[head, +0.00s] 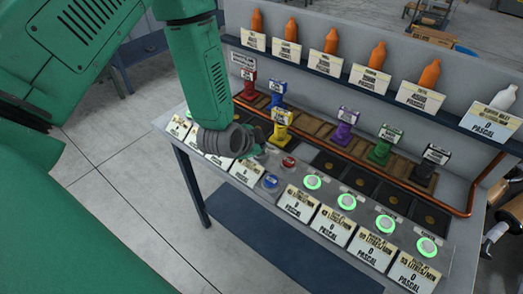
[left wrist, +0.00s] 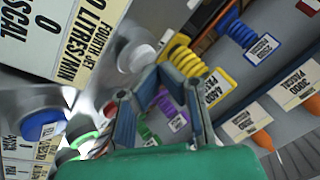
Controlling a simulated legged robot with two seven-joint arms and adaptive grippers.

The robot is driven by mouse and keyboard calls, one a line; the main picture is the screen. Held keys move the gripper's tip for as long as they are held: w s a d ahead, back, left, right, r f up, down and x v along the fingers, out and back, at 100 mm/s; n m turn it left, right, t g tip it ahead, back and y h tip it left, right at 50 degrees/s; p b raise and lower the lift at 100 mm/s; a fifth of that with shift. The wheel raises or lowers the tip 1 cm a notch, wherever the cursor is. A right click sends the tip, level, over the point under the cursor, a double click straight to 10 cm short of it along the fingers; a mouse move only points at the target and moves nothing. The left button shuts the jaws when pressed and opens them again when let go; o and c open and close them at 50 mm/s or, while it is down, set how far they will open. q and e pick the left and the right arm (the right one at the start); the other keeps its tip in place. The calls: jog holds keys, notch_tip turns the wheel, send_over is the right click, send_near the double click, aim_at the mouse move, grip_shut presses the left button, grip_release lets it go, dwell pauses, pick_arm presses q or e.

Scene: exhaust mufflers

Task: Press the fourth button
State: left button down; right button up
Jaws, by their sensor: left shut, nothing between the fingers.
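My left gripper (head: 258,152) is shut and empty, low over the front strip of the bench, near the yellow spring-like piece. In the left wrist view its fingers (left wrist: 160,82) point toward the panel. A plate whose text seems to read "FOURTH" (left wrist: 118,40) lies beside a pale round button (left wrist: 142,58), close to the fingertips; I cannot tell whether they touch. A blue button (head: 270,182) and a red one (head: 289,161) are just right of the gripper. Several green-lit buttons (head: 347,201) continue rightward. My arm hides part of the row to the left. My right gripper is not in view.
The bench (head: 172,126) carries coloured spring-like pieces with tags, including yellow (head: 280,128) and purple (head: 343,130). Above them a shelf holds orange bottles (head: 330,41) and a white one (head: 503,98). Open floor (head: 130,210) lies front left.

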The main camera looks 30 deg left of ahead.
pick_arm(q)
jog(key=shift+f, duration=0.35)
dwell(0.6)
jog(key=shift+r, duration=0.1)
jog(key=shift+r+p, duration=0.5)
jog(key=shift+r, duration=0.25)
notch_tip(320, 180, up, 5)
jog(key=p, duration=0.4)
